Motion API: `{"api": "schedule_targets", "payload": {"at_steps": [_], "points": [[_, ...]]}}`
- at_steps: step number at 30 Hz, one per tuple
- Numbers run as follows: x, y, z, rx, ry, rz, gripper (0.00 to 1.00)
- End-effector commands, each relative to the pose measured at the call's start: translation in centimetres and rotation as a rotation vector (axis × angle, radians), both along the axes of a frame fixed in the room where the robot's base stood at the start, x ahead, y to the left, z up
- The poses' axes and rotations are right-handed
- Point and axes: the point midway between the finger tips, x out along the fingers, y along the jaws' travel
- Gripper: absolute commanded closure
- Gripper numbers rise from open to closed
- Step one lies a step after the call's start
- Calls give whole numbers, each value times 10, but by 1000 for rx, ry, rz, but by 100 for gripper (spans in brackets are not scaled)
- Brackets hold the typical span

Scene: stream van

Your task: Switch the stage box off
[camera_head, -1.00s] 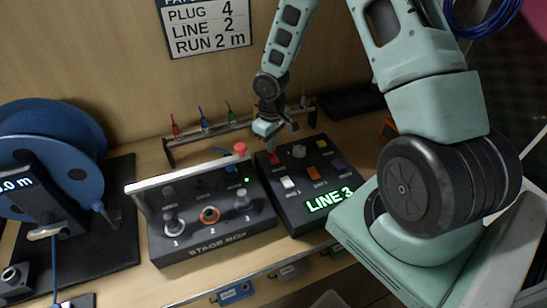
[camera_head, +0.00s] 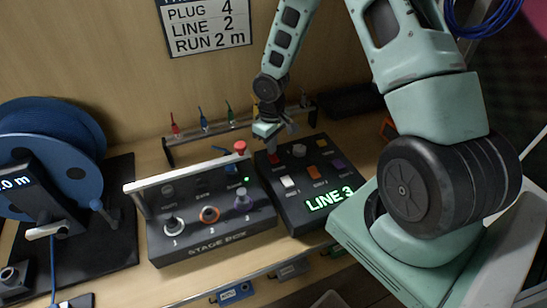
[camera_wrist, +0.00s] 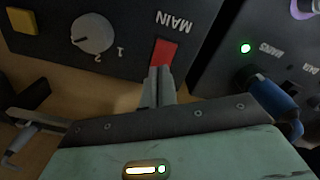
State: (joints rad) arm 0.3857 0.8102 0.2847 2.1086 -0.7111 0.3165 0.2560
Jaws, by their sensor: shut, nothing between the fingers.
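The stage box (camera_head: 215,240) is a black box with a light top rail, three numbered sockets and a lit green lamp (camera_head: 246,179). The wrist view shows its lamp (camera_wrist: 246,48) lit beside the word MAINS, with a blue part (camera_wrist: 268,86) nearby. My gripper (camera_wrist: 161,72) is shut and empty. Its fingertips are at the red MAIN switch (camera_wrist: 163,53) on the neighbouring black console (camera_head: 300,218); I cannot tell whether they touch. In the head view my gripper (camera_head: 271,145) is over the console's back left corner, and its fingertips are hard to make out.
The console shows LINE 3 and carries a knob (camera_head: 299,151) and several coloured buttons. A red mushroom-shaped knob (camera_head: 240,147) stands behind the stage box. A rack (camera_head: 215,130) with coloured plugs stands behind. A blue cable reel (camera_head: 50,150) is at left. A wall sign (camera_head: 207,27) reads PLUG 4, LINE 2, RUN 2 m.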

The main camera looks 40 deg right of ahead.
Motion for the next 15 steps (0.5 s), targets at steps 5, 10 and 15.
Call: {"api": "schedule_targets", "payload": {"at_steps": [5,10,15], "points": [[0,0,-3,0,0,0,100],[0,0,-6,0,0,0,100],[0,0,-8,0,0,0,100]]}}
